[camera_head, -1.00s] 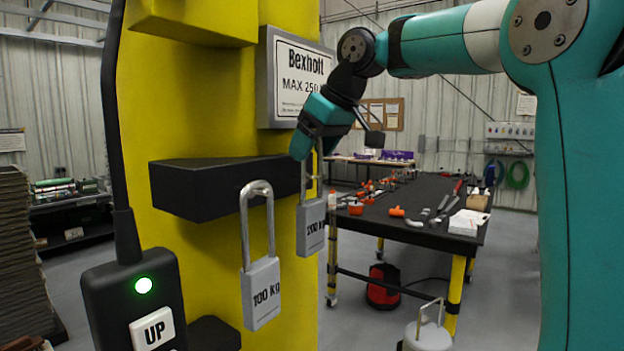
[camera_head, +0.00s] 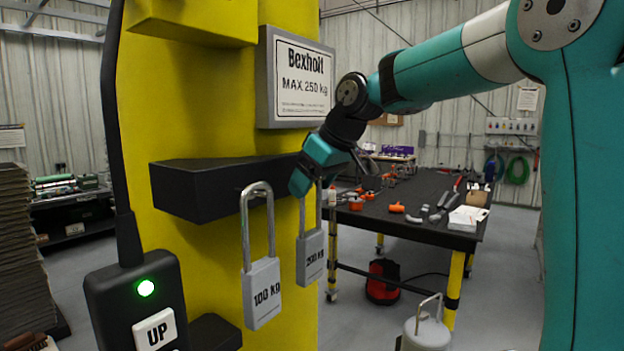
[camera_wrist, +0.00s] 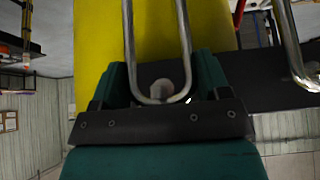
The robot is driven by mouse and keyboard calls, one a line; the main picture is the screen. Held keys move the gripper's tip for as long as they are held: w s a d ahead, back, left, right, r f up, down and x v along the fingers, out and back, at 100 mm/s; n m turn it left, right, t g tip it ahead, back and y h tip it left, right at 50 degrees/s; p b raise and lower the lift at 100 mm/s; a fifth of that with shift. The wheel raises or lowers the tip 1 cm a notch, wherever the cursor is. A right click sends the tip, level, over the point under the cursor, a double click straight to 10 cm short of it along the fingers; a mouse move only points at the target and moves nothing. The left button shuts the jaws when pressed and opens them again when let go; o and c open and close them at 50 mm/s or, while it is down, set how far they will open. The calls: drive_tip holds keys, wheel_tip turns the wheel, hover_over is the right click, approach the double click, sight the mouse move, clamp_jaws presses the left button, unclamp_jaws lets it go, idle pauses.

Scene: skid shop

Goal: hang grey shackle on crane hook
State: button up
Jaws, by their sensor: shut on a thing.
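A grey padlock-shaped shackle marked 200 Kg (camera_head: 310,256) hangs upright, bow up, in front of the right end of a black bracket (camera_head: 205,190). My gripper (camera_head: 303,187) is shut on its bow from above. In the wrist view, the bow (camera_wrist: 160,100) lies between my gripper's fingers (camera_wrist: 160,85), with a rounded tip inside it; I cannot tell whether that tip is a peg. A similar shackle marked 100 Kg (camera_head: 263,291) hangs at the bracket to the left, and its bow shows at the right of the wrist view (camera_wrist: 291,45). I cannot make out a crane hook.
A yellow column (camera_head: 230,260) carries the bracket and a Bexholt MAX 250 kg sign (camera_head: 300,80). A pendant with an UP button (camera_head: 140,300) hangs close at left. A black workbench (camera_head: 420,185) with tools stands behind right; a grey canister (camera_head: 427,335) stands on the floor.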

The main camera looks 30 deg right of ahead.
drive_tip(key=shift+f, duration=0.2)
drive_tip(key=o, duration=0.7)
